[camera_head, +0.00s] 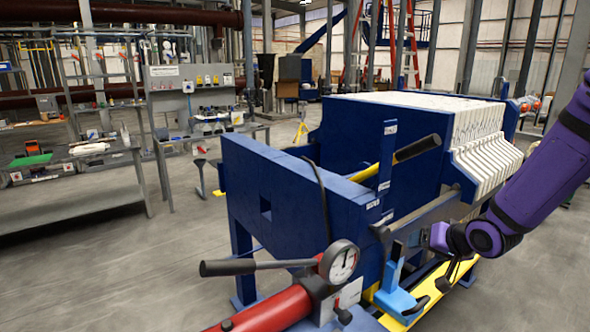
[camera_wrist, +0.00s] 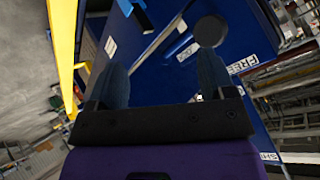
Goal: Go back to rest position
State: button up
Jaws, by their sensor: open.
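My purple arm reaches in from the right in the head view. My gripper (camera_head: 418,240) is beside the right side of the blue filter press (camera_head: 290,200), near a grey bar with a dark end. In the wrist view my gripper (camera_wrist: 162,75) has its two dark fingers apart, with nothing held between them. Blue press panels show behind the fingers. A round dark knob (camera_wrist: 210,30) appears close to the right fingertip; I cannot tell whether they touch.
A red cylinder (camera_head: 268,312) with a pressure gauge (camera_head: 340,261) and a black-handled lever (camera_head: 228,268) stands in front. White filter plates (camera_head: 480,135) fill the press's far end. Workbenches (camera_head: 75,205) stand at the left. Grey floor is clear between them and the press.

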jog(key=s+r+n+g+h, duration=0.1)
jog(key=s+r+h, duration=0.4)
jog(key=s+r, duration=1.2)
jog(key=shift+s+d+r+n+g, duration=0.3)
jog(key=shift+s+r+g, duration=0.1)
jog(key=shift+r+g, duration=0.4)
jog(key=shift+n+g+y, duration=0.6)
jog(key=shift+y, duration=0.3)
jog(key=s+r, duration=0.1)
jog(key=s, duration=0.2)
jog(key=s+a+r, duration=0.1)
jog(key=s, duration=0.2)
jog(key=s+a+r, duration=0.1)
jog(key=s, duration=0.3)
